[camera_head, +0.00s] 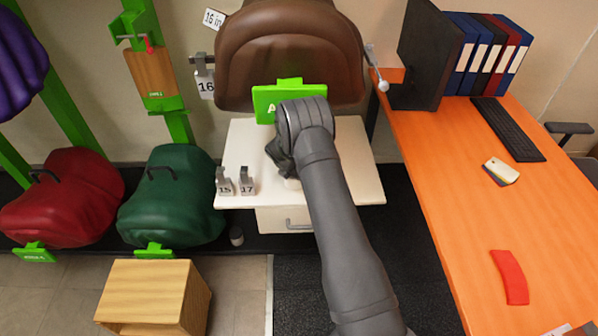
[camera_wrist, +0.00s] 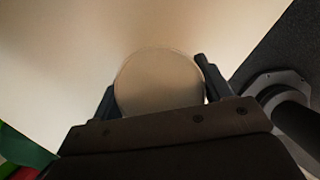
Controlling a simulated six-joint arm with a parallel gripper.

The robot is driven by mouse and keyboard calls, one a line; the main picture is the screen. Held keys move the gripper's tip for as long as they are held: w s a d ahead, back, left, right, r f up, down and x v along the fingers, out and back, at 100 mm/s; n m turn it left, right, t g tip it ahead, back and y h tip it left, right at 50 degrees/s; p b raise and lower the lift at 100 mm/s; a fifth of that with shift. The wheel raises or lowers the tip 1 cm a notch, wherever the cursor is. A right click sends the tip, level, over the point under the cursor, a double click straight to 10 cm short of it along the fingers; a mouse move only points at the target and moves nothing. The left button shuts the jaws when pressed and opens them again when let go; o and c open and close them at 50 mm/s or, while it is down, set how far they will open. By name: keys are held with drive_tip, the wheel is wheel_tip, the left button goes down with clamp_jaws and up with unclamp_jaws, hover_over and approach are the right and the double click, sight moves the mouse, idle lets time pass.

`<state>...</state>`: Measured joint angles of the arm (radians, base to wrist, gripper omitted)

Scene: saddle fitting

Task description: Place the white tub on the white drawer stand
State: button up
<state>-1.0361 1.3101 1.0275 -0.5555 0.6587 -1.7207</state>
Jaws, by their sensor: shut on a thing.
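The white drawer stand (camera_head: 352,172) stands in the middle of the head view, with a pale top and a drawer front below. My gripper (camera_head: 284,165) is over its top, pointing down, mostly hidden behind my arm. In the wrist view my gripper (camera_wrist: 158,88) is shut on the white tub (camera_wrist: 160,82), whose round pale top shows between the two fingers. In the head view only a small pale part of the tub (camera_head: 292,183) shows below the gripper. The stand's top fills the wrist view background; I cannot tell whether the tub touches it.
Metal tags marked 15 (camera_head: 224,183) and 17 (camera_head: 247,182) stand on the stand's left side. A brown saddle (camera_head: 290,50) and a green sign (camera_head: 266,102) are behind it. An orange desk (camera_head: 450,190) is to the right. The stand's right part is clear.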

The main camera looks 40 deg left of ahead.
drive_tip(key=shift+w+a+n+y, duration=0.3)
drive_tip(key=shift+w+a+n, duration=0.6)
drive_tip(key=shift+w+a, duration=0.45)
drive_tip(key=shift+f, duration=1.4)
drive_tip(key=shift+f, duration=0.15)
drive_tip(key=o, duration=1.2)
drive_tip(key=v, duration=0.3)
drive_tip(key=shift+s+r, duration=0.2)
drive_tip(key=shift+s, duration=0.2)
drive_tip(key=s, duration=0.3)
drive_tip(key=s+d, duration=0.1)
drive_tip(key=s, duration=0.3)
drive_tip(key=s+d, duration=0.1)
drive_tip(key=s, duration=0.3)
drive_tip(key=shift+d+f, duration=0.1)
drive_tip(key=shift+d, duration=0.05)
